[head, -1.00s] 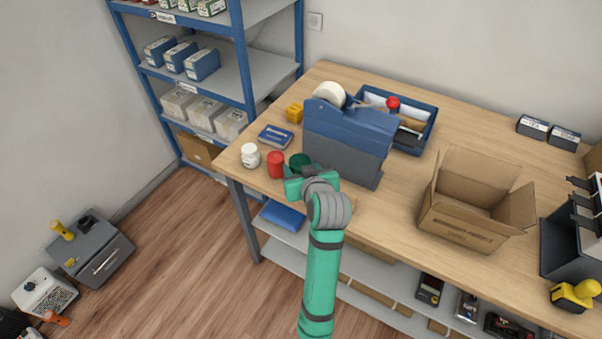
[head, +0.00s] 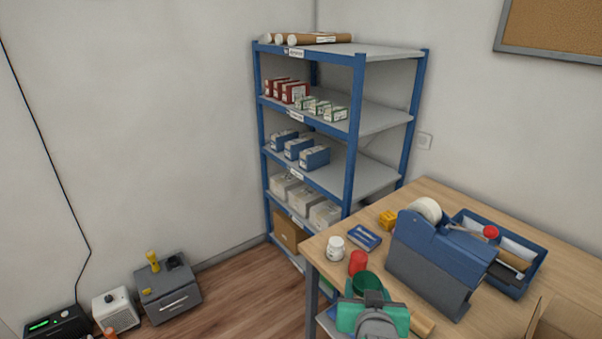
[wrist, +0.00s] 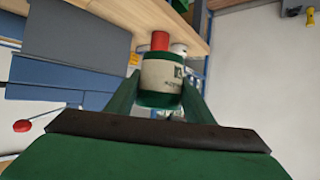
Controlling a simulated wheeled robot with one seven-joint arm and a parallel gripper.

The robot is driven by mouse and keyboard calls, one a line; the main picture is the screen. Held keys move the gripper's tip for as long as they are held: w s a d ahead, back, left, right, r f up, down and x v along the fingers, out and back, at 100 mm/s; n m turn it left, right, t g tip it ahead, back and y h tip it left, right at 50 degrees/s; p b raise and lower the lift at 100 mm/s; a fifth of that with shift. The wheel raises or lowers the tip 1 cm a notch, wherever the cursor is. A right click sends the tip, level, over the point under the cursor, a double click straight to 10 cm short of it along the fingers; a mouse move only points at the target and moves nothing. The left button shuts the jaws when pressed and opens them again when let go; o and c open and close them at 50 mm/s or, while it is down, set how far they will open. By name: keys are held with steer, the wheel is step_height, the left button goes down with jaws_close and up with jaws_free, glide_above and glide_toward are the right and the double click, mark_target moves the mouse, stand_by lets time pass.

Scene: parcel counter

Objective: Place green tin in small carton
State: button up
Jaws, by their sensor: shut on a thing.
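The green tin (wrist: 160,80), with a cream label, is between the two fingers of my gripper (wrist: 160,100) in the wrist view. My gripper is shut on it. In the head view the tin (head: 367,284) shows its dark green top just beyond my gripper (head: 370,297), near the table's front left corner; whether it touches the table is hard to tell. The small carton (head: 568,325) shows only as a cardboard corner at the lower right edge of the head view.
A blue shelf rack (head: 352,140) stands behind the table.

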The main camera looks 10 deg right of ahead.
steer(key=w+a+f+n+y, duration=0.1)
steer(key=w+a+f, duration=0.15)
steer(key=f, duration=0.35)
steer(key=w+a+f, duration=0.2)
steer(key=w+f, duration=0.1)
steer(key=f, duration=0.4)
steer(key=s+a+f, duration=0.2)
steer(key=a+f, duration=0.3)
steer(key=f, duration=0.4)
steer(key=s+a+f+n+y, duration=0.1)
steer(key=s+a+f, duration=0.2)
steer(key=f, duration=0.6)
steer(key=s+a+f+y, duration=0.1)
steer(key=s+a+f, duration=0.2)
steer(key=a+f, duration=0.5)
steer(key=shift+s+f+n, duration=0.15)
steer(key=shift+f+n, duration=0.25)
steer(key=shift+f, duration=0.55)
